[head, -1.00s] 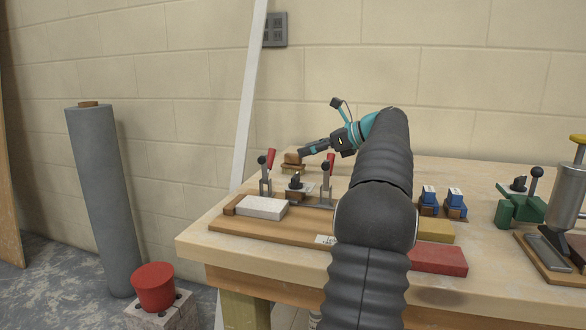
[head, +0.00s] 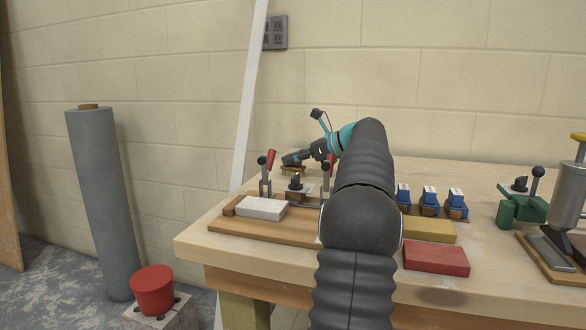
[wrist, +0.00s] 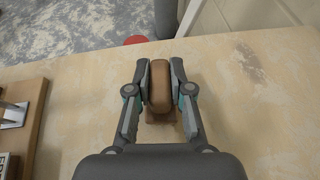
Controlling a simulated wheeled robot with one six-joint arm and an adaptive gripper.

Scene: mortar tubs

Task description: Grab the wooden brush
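The wooden brush has a rounded brown handle (wrist: 160,88) above a wider block (wrist: 160,131). In the wrist view it is at the upper middle. In the head view it is at the back left of the bench, where my gripper covers most of it and its lower part (head: 293,168) shows. My gripper (head: 289,159) has come down over it. In the wrist view my gripper (wrist: 160,80) has one finger on each side of the handle, both pads against it with no clear gap. The brush appears to rest on the bench.
On the wooden bench (head: 480,215), a board with toggle clamps (head: 265,232) and a white block (head: 262,208) lies in front of the brush. Blue items (head: 429,200), a yellow block (head: 428,229) and a red block (head: 436,257) lie right of my arm. The wall stands behind.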

